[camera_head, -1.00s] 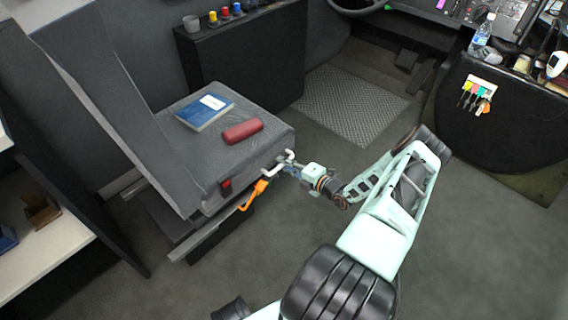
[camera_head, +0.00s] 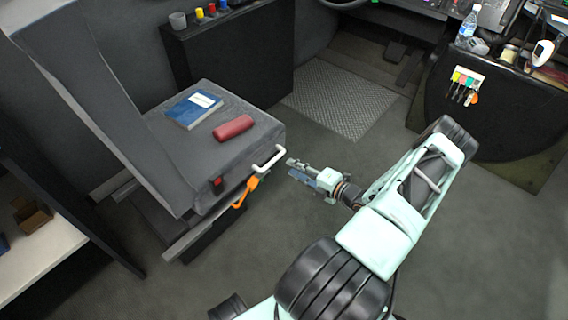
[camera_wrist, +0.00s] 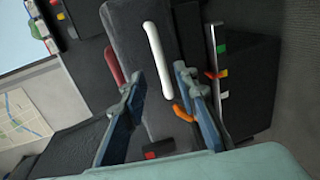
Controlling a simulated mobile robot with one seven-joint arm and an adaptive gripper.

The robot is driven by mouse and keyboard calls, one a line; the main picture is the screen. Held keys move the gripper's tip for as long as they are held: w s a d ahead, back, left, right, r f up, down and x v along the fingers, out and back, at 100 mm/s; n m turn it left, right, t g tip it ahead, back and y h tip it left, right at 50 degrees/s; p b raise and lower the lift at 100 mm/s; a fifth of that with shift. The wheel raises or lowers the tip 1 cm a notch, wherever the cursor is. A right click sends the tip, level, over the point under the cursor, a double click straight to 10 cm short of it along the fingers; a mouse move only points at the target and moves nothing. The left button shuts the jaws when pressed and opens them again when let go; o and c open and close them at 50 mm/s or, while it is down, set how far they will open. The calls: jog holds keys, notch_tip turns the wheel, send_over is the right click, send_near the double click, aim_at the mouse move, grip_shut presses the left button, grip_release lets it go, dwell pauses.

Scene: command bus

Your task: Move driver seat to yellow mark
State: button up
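The grey driver seat (camera_head: 240,115) stands at left with a white handle (camera_head: 268,158) at its front edge and an orange lever (camera_head: 245,192) below. My gripper (camera_head: 290,168) is open and empty, just right of the handle and apart from it. In the wrist view, my open fingers (camera_wrist: 159,72) point toward the seat (camera_wrist: 125,25), with the white handle (camera_wrist: 154,52) seen between and beyond them. The orange lever (camera_wrist: 182,112) shows by the right finger.
A blue book (camera_head: 193,109) and a red case (camera_head: 233,128) lie on the seat. A black cabinet (camera_head: 240,60) stands behind it, a shelf (camera_head: 45,255) at lower left and the dashboard console (camera_head: 490,115) at right. The floor right of the seat is clear.

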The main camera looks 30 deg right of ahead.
jog(key=shift+v, duration=1.25)
